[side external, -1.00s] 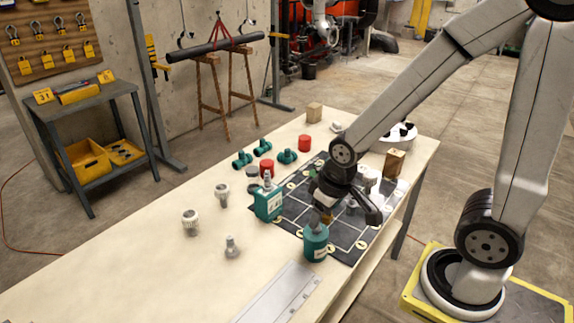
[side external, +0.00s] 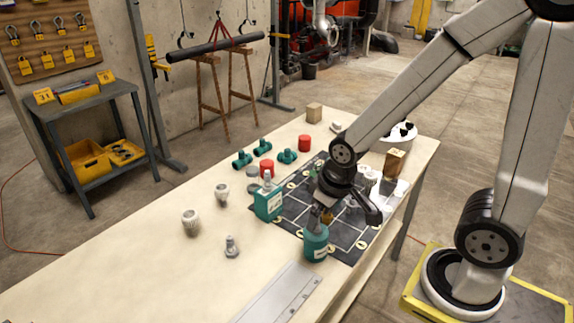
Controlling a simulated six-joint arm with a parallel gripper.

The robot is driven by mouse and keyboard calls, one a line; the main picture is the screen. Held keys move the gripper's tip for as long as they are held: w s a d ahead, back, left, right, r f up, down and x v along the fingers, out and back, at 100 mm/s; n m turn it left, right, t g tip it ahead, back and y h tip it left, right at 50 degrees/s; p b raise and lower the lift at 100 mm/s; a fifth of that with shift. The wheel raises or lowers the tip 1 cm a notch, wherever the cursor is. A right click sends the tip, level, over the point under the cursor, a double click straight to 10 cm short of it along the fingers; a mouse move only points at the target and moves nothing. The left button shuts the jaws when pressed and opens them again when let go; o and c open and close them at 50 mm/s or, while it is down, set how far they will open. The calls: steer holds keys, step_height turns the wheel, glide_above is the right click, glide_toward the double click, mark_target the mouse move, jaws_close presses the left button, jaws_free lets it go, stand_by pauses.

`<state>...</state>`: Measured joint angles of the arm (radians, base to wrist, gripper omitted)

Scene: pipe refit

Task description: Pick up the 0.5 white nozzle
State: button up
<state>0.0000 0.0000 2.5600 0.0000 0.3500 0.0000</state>
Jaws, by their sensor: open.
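I cannot read a 0.5 marking, so I cannot tell which piece is the 0.5 white nozzle. Pale fittings stand on the left part of the table: a ribbed one (side external: 190,222), one behind it (side external: 222,194), and a smaller one with a narrow top (side external: 232,247) nearer the front. My gripper (side external: 319,218) is open and points down over the dark gridded mat, just above and behind a teal round container (side external: 316,245). Whether it touches the container is unclear. My wrist hides part of the mat and things behind it.
Red cylinders (side external: 304,143), teal pipe fittings (side external: 287,156) and wooden blocks (side external: 314,113) stand farther back. A flat metal plate (side external: 280,296) lies at the front. The table's left front (side external: 130,265) is clear.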

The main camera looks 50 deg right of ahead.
steer(key=w+d+n+t, duration=0.1)
steer(key=w+d+t, duration=0.15)
steer(key=w, duration=1.05)
steer(key=n+t+y, duration=0.4)
steer(key=n, duration=0.1)
glide_above(191, 215)
steer(key=s+d, duration=0.5)
steer(key=d, duration=0.2)
step_height(191, 215, down, 6)
steer(key=a+f+n+y, duration=0.1)
steer(key=f, duration=0.1)
steer(key=w+a+f+g+y, duration=0.1)
steer(key=f, duration=0.1)
steer(key=w+a+f+n+y, duration=0.1)
steer(key=shift+w+a+f+n, duration=0.2)
steer(key=shift+f+n, duration=0.1)
steer(key=shift+f, duration=0.1)
steer(key=shift+a+f+g, duration=0.15)
steer(key=shift+f+g, duration=0.2)
steer(key=shift+f, duration=0.05)
steer(key=shift+x, duration=1.3)
steer(key=shift+a, duration=0.1)
steer(key=shift+x, duration=2.5)
